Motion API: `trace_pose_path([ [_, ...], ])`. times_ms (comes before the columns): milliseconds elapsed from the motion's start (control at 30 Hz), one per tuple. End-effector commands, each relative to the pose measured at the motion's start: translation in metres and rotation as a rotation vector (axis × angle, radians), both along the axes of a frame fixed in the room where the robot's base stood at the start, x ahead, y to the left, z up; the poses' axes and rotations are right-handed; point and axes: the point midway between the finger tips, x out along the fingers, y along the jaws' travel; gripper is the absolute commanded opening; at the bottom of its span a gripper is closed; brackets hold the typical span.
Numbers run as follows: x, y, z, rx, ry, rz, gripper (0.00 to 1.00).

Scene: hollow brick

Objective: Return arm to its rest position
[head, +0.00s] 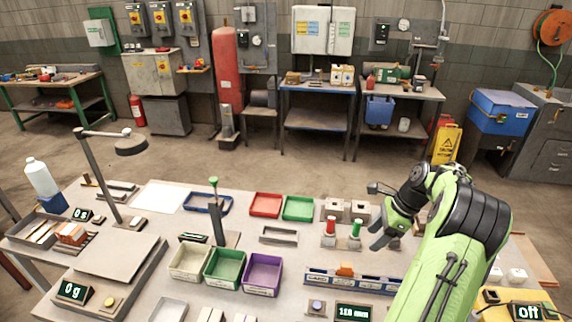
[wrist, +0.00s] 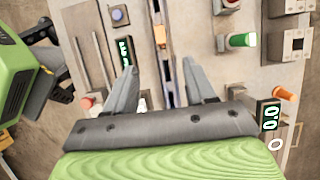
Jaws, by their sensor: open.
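My arm is green and reaches in from the lower right in the head view. My gripper (head: 384,238) hangs over the right part of the workbench, its grey fingers slanting down beside the red and green push buttons. In the wrist view my gripper (wrist: 159,66) has its two fingers spread apart with nothing between them. A long rail fixture (head: 322,278) with an orange piece (head: 345,269) lies below and left of it. An orange hollow brick (head: 72,233) sits at the left end of the bench, away from the gripper.
The red button (head: 330,226) and green button (head: 356,228) stand close to my gripper. Cream, green and purple bins (head: 262,272) stand mid-bench. A lamp post (head: 98,178) and a flat scale plate (head: 121,256) are on the left. Open floor lies behind the bench.

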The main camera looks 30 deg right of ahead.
Motion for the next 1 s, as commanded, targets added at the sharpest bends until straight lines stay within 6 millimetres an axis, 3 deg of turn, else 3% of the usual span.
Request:
trace_pose_path([
  [167,0.004,0.006,0.005,-0.014,-0.003,0.028,0.55],
  [233,0.015,0.027,0.022,-0.064,-0.013,0.129,0.55],
  [367,0.034,0.108,0.075,-0.241,-0.054,0.5,0.55],
  [467,0.028,0.175,0.11,-0.385,-0.102,0.811,0.55],
  [600,-0.008,0.256,0.143,-0.581,-0.188,1.233,0.55],
  [700,-0.047,0.299,0.154,-0.718,-0.267,1.524,0.55],
  [800,-0.087,0.326,0.153,-0.844,-0.351,1.784,0.55],
  [900,-0.116,0.338,0.145,-0.934,-0.419,1.971,0.55],
  [1000,-0.129,0.342,0.14,-0.981,-0.455,2.069,0.55],
])
